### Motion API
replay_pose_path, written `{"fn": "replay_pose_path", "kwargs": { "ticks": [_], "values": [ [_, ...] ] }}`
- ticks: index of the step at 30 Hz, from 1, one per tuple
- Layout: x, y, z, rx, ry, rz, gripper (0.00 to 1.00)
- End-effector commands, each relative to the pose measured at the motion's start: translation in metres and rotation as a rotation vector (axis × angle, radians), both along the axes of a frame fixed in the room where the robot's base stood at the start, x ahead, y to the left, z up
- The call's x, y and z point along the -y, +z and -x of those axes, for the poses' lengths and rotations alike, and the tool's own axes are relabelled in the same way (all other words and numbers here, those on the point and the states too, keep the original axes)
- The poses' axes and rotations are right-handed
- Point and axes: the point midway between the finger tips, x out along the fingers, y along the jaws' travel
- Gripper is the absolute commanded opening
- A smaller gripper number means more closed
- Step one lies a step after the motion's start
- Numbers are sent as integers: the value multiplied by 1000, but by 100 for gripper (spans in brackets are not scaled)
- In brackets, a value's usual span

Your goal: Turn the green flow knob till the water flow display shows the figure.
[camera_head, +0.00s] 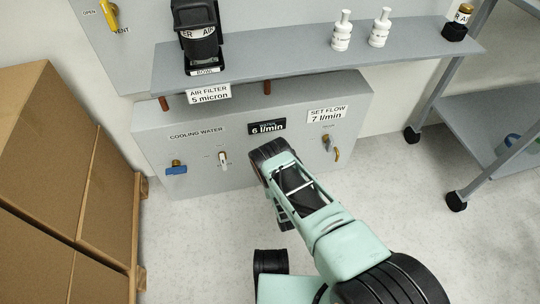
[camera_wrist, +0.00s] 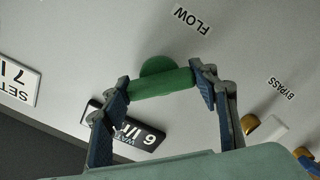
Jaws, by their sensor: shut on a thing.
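The green flow knob (camera_wrist: 160,84) shows in the wrist view below the FLOW label, with its bar between the two fingers. My gripper (camera_wrist: 161,88) is shut on it, one fingertip at each end of the bar. In the head view my gripper's wrist (camera_head: 272,158) hides the knob. The water flow display (camera_head: 266,127) reads 6 l/min in the head view; it shows upside down and partly covered by a finger in the wrist view (camera_wrist: 140,134). The SET FLOW sign (camera_head: 327,114) to its right reads 7 l/min.
A shelf (camera_head: 290,61) juts out above with a black air filter (camera_head: 202,42) and white bottles. Cardboard boxes (camera_head: 60,150) stand at the left.

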Motion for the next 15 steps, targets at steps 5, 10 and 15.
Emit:
{"fn": "replay_pose_path", "kwargs": {
  "ticks": [5,10,15],
  "values": [
    [-1,2,-2,22,1,63,30],
    [-1,2,-2,31,1,95,30],
    [-1,2,-2,33,1,103,30]
  ]
}}
